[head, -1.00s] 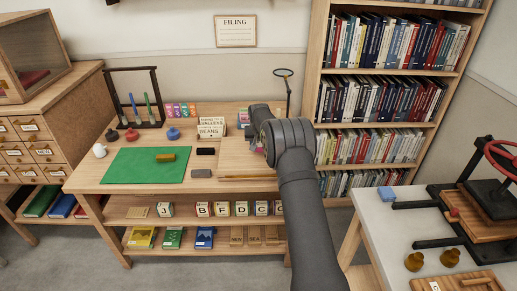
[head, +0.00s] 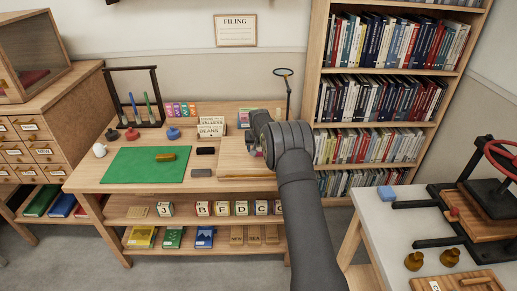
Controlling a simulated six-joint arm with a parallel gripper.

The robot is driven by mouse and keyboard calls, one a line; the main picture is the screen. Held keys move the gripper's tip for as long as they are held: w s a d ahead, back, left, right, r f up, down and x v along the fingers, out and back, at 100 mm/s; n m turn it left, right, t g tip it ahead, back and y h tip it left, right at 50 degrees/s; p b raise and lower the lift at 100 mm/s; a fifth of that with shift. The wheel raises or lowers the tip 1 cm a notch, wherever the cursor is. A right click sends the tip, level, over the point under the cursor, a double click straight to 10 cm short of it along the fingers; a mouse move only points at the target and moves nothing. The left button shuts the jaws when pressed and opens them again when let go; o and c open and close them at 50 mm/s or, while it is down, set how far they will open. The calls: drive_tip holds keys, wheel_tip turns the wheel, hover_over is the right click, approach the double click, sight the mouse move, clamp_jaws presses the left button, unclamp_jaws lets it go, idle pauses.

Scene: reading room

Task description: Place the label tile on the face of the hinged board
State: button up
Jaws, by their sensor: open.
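A flat pale wooden board (head: 231,162), which looks like the hinged board, lies on the wooden table right of the green mat. Its hinge cannot be made out. My gripper (head: 252,148) is over the right part of this board, largely hidden behind my own dark wrist. It is open, but its fingertips are hard to see and the gap to the board cannot be judged. I cannot pick out the label tile with certainty; my arm may hide it. A small dark block (head: 205,151) lies just left of the board.
A green mat (head: 135,165) with a brown block (head: 166,157) lies to the left. A lettered card (head: 211,127) stands behind the board, and a ring-topped stand (head: 287,90) rises behind my wrist. Lettered blocks (head: 203,209) sit on the shelf below. A bookcase (head: 385,70) stands at right.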

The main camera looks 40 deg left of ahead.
drive_tip(key=v, duration=1.2)
drive_tip(key=x, duration=1.2)
drive_tip(key=shift+f, duration=0.2)
wheel_tip(320, 180, up, 2)
drive_tip(key=shift+r, duration=0.5)
